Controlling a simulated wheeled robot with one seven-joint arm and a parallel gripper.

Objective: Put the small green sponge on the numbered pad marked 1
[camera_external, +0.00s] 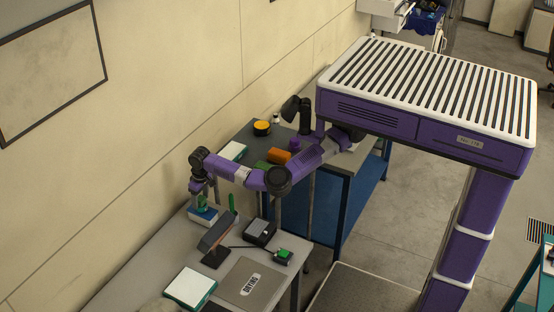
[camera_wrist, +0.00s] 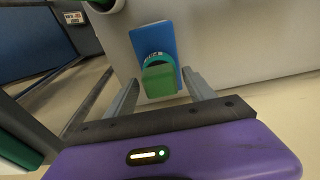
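My gripper (camera_external: 200,192) is pointed down over the near table at the wall. In the wrist view, its two fingers (camera_wrist: 162,92) stand apart, with a green block-like thing (camera_wrist: 158,81) between them and a gap on each side. Below that thing are a teal ring with lettering (camera_wrist: 158,58) and a blue slab (camera_wrist: 153,34). I cannot tell whether the green thing is the small sponge. Other green pieces are a small block (camera_external: 284,253) on a dark base and a flat piece (camera_external: 263,165) on the far table. No pad marked 1 is readable.
The near table also holds a tilted dark panel on a stand (camera_external: 216,232), a black box (camera_external: 259,232), a grey lettered plate (camera_external: 251,284) and a white green-edged slab (camera_external: 190,287). The far table holds an orange block (camera_external: 279,156) and a yellow-topped round tin (camera_external: 262,127).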

